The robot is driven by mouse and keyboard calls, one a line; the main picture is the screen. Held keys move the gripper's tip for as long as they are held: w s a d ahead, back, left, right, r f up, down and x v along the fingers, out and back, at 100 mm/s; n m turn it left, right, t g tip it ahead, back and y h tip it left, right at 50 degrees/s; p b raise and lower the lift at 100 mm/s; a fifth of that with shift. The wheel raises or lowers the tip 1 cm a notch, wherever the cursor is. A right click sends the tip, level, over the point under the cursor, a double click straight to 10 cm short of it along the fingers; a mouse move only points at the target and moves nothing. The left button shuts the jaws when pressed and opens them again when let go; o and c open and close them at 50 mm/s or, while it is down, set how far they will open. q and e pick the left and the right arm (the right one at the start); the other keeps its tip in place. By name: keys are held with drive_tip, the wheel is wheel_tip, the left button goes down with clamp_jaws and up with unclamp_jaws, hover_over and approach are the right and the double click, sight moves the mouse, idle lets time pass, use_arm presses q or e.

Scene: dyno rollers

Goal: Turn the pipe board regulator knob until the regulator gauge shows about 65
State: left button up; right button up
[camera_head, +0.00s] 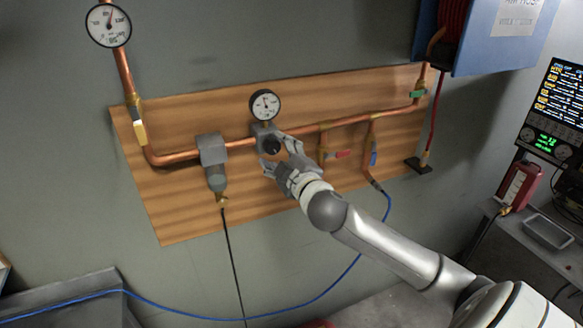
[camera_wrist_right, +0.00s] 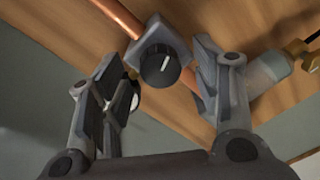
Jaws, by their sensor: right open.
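The regulator knob (camera_head: 271,146) is a black round knob below the regulator gauge (camera_head: 265,105) on the wooden pipe board (camera_head: 180,225). In the right wrist view the knob (camera_wrist_right: 160,68) shows a white pointer line, tilted slightly right of upright, on a grey regulator body (camera_wrist_right: 158,38). The gauge is white with a dark needle; its numbers are too small to read. My right gripper (camera_head: 278,160) is open in front of the knob. In the right wrist view its fingers (camera_wrist_right: 165,95) stand on either side, with the knob between them near the tips. My left gripper is not in view.
Copper pipe (camera_head: 180,158) runs across the board. A grey filter unit (camera_head: 213,155) is left of the regulator. Red (camera_head: 338,154) and blue (camera_head: 373,159) valve handles sit to the right, near my forearm. A blue hose (camera_head: 330,285) hangs below. A larger gauge (camera_head: 108,26) is upper left.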

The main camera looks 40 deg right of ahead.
drive_tip(key=v, duration=1)
idle(1.4)
drive_tip(key=w+m, duration=0.3)
drive_tip(key=m, duration=0.1)
drive_tip(key=w+d+m+h, duration=0.1)
drive_tip(key=w+m, duration=0.2)
drive_tip(key=m, duration=0.2)
drive_tip(key=w+m, duration=0.3)
drive_tip(key=m, duration=0.2)
drive_tip(key=shift+w+d+f, duration=0.15)
drive_tip(key=shift+w, duration=0.15)
drive_tip(key=shift+p+x, duration=0.45)
drive_tip(key=shift+x, duration=0.55)
drive_tip(key=shift+s, duration=0.1)
